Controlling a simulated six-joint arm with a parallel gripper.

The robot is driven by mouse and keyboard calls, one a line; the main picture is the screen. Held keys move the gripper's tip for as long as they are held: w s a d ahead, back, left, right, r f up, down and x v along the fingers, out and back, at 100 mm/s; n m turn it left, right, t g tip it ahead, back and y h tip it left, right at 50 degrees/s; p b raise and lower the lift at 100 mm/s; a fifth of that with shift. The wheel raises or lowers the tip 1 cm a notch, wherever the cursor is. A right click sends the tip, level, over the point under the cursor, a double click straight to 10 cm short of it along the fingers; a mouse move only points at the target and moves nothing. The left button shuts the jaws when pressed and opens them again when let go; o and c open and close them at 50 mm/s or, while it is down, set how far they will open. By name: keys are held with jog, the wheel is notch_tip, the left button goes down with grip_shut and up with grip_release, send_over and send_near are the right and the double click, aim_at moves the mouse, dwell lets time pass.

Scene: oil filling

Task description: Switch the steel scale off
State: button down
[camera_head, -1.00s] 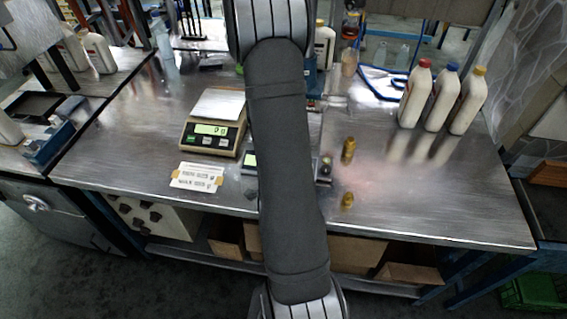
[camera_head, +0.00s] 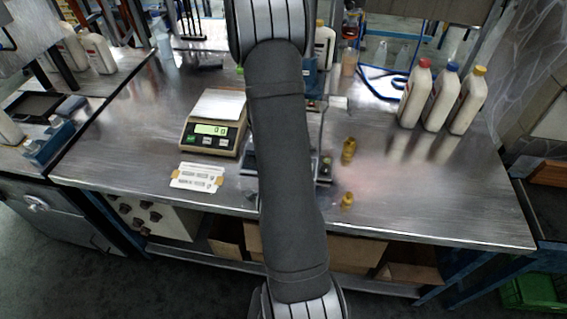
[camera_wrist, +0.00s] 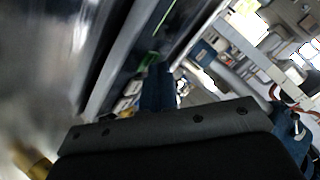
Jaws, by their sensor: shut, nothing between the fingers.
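The steel scale is mostly hidden behind my arm in the head view; its right end with small buttons (camera_head: 325,166) shows beside the arm, and a strip of its left side shows too. In the wrist view a dark, blurred metal edge with a green glow (camera_wrist: 148,60) lies close ahead, seemingly the scale's front. My gripper (camera_wrist: 156,72) shows in the wrist view as shut, narrow fingers reaching toward that green area; I cannot tell whether they touch it. In the head view my gripper is hidden behind my arm.
A cream scale (camera_head: 212,140) with a lit green display stands to the left, with a taped label card (camera_head: 198,177) before it. Two brass pieces (camera_head: 348,150) stand just right of the steel scale. Several white bottles (camera_head: 440,100) stand further right. The front right bench is clear.

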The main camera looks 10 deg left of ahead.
jog(key=shift+r, duration=0.1)
jog(key=shift+s+r, duration=0.3)
jog(key=shift+r, duration=0.35)
jog(key=shift+s+r, duration=0.3)
jog(key=shift+r, duration=0.5)
jog(key=shift+s+r, duration=0.25)
jog(key=shift+r, duration=0.5)
jog(key=shift+s+r, duration=0.3)
jog(key=shift+r, duration=0.5)
jog(key=shift+w+f, duration=0.1)
jog(key=shift+f, duration=0.05)
jog(key=shift+s+r, duration=0.3)
jog(key=shift+r, duration=0.6)
jog(key=shift+s+r, duration=0.3)
jog(key=shift+r, duration=0.55)
